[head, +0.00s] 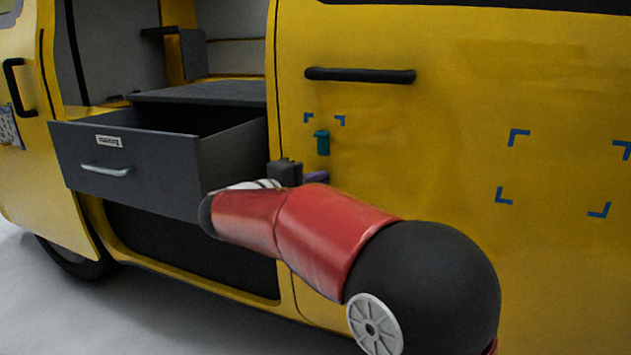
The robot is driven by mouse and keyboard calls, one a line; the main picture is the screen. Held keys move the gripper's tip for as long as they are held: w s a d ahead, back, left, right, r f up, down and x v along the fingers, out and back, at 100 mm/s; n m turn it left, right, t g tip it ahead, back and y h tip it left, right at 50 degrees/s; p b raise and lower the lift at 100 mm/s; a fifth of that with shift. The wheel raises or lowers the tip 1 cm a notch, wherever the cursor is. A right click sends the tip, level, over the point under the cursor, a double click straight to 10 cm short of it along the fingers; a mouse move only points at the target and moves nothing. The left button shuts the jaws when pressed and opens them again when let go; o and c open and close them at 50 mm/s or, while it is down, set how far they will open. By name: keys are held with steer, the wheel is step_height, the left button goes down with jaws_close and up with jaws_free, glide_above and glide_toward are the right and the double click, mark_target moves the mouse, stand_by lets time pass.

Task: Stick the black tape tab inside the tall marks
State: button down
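Two blue corner marks (323,119) show on the yellow side panel under the black handle, close together. My arm may cover the panel area below them. Four wider-spaced blue corner marks, one of them at the upper left (518,136), lie to the right with bare yellow between them. A teal tab (322,143) sits just below the close pair. A purple piece (316,177) shows lower, partly behind my arm. Dark blocks that look like my gripper (285,173) show above my red arm, left of the purple piece. Its fingertips are not clear. I cannot make out a black tape tab.
An open grey drawer (135,165) with a silver handle juts from the van's doorway at the left, close to my arm. A black handle (360,75) sticks out above the marks. The panel around the right-hand marks is clear.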

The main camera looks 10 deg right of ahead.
steer(key=c, duration=1.6)
jaws_free()
steer(key=shift+o, duration=0.2)
steer(key=v, duration=0.7)
steer(key=s+d+f+m+g+y+p, duration=0.1)
steer(key=s+d+f+g+y+p, duration=0.15)
steer(key=s+d, duration=0.4)
steer(key=s+d+f+m+g+y+p, duration=0.1)
steer(key=s+d+f+g+y+p, duration=0.2)
steer(key=s, duration=0.6)
steer(key=s+a+f+m+t+y+p, duration=0.1)
steer(key=s+a+m+y+p, duration=0.1)
steer(key=s+y, duration=0.2)
steer(key=s+a+f+m+y+p, duration=0.1)
steer(key=s+a+f+m+y, duration=0.1)
steer(key=s+y, duration=0.3)
steer(key=shift+s+t+p, duration=0.35)
steer(key=shift+s, duration=0.7)
